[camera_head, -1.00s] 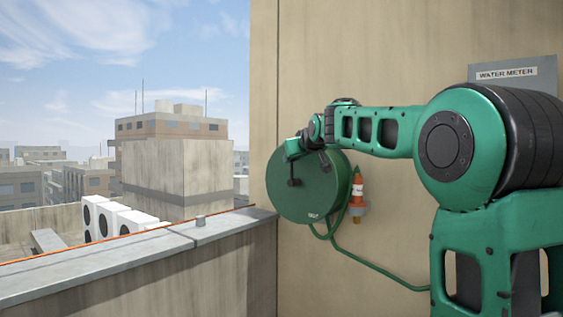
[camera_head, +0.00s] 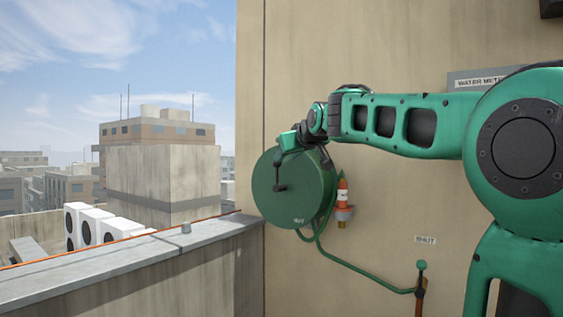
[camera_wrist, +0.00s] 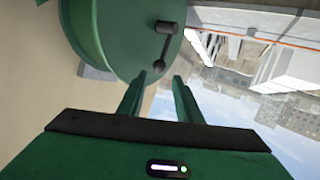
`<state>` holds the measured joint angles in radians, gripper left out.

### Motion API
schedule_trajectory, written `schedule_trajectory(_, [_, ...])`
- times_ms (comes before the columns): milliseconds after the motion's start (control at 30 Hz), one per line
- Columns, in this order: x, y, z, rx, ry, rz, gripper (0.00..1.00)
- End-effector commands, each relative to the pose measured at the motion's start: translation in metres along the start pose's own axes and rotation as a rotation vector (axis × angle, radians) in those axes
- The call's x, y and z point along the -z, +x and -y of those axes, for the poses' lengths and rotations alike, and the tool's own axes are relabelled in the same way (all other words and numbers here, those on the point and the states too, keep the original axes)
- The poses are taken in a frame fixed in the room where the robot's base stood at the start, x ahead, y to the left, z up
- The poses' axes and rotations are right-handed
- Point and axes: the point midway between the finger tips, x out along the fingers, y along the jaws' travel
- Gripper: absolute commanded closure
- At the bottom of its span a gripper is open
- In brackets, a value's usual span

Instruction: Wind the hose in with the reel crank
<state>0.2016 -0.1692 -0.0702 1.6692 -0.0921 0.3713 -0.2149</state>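The green round hose reel (camera_head: 300,196) is on the beige wall and also fills the top left of the wrist view (camera_wrist: 110,35). Its dark crank (camera_head: 279,174) is on the face, with the sideways grip at the lower end. In the wrist view the crank (camera_wrist: 164,46) lies just beyond my gripper (camera_wrist: 160,76). My gripper's two green fingers are apart with nothing held between them. The crank's near end shows in line with the gap.
An orange-and-white nozzle (camera_head: 343,192) sits in a grey holder right of the reel. A "SHUT" label (camera_head: 425,240) and a water meter sign (camera_head: 480,82) are on the wall. A concrete parapet (camera_head: 150,252) runs along the left, with white condensers (camera_head: 85,225) beyond.

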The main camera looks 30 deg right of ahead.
Motion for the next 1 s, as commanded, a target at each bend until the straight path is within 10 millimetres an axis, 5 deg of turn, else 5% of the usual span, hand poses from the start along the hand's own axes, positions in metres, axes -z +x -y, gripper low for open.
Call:
schedule_trajectory(233, [-0.002, -0.017, 0.001, 0.001, 0.0, 0.004, 0.68])
schedule_trajectory(800, [-0.004, -0.018, 0.0, 0.0, 0.001, 0.008, 0.68])
schedule_trajectory(867, [-0.011, -0.018, 0.0, -0.001, 0.007, 0.024, 0.68])
schedule_trajectory(1000, [-0.064, -0.022, -0.004, -0.007, 0.046, 0.134, 0.68])
